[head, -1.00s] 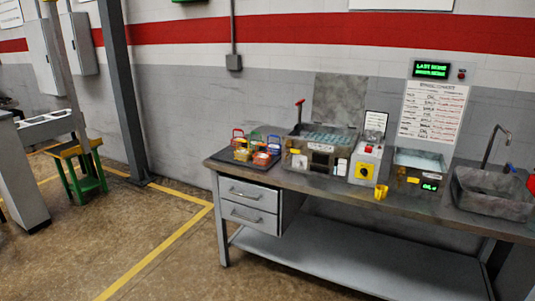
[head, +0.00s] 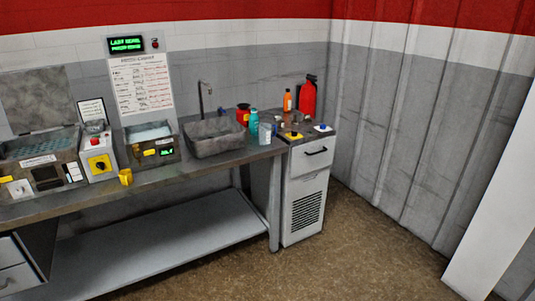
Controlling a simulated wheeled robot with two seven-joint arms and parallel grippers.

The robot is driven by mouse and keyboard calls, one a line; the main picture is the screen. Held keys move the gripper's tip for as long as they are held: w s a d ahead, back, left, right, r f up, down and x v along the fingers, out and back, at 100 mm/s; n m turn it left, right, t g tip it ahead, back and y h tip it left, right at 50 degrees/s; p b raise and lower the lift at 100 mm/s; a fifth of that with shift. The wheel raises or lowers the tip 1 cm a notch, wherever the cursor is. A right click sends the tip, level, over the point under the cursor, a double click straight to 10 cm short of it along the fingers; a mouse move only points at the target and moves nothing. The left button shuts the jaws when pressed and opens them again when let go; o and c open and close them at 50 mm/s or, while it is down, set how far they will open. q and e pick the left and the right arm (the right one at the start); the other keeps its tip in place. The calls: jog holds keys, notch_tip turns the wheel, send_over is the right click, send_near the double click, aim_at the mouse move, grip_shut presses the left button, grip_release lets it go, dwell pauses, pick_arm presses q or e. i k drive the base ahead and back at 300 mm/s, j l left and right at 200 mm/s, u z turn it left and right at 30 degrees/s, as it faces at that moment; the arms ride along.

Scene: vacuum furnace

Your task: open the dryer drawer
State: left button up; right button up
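A pale grey cabinet (head: 294,215) with a dark louvred vent stands at the right end of the workbench and looks like the dryer. Its drawer (head: 309,163) is at the top of the front, with a dark bar handle (head: 316,151). The drawer front sits flush with the cabinet, so it looks shut. No label on it can be read. Neither of my grippers is in view, and nothing touches the handle.
The workbench (head: 205,165) carries a sink (head: 213,137), a yellow cup (head: 126,177) and several machines. Bottles and a red canister (head: 307,97) stand near the cabinet. A white post (head: 500,200) rises at the right. The floor before the cabinet is clear.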

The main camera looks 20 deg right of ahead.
aim_at(309, 156)
jog(key=z, duration=1.1)
jog(key=i+l, duration=0.2)
jog(key=i, duration=0.2)
jog(key=i+l, duration=0.2)
jog(key=i, duration=0.25)
jog(key=i+l+u, duration=0.1)
jog(key=i, duration=0.3)
jog(key=i+l, duration=0.3)
jog(key=i, duration=0.1)
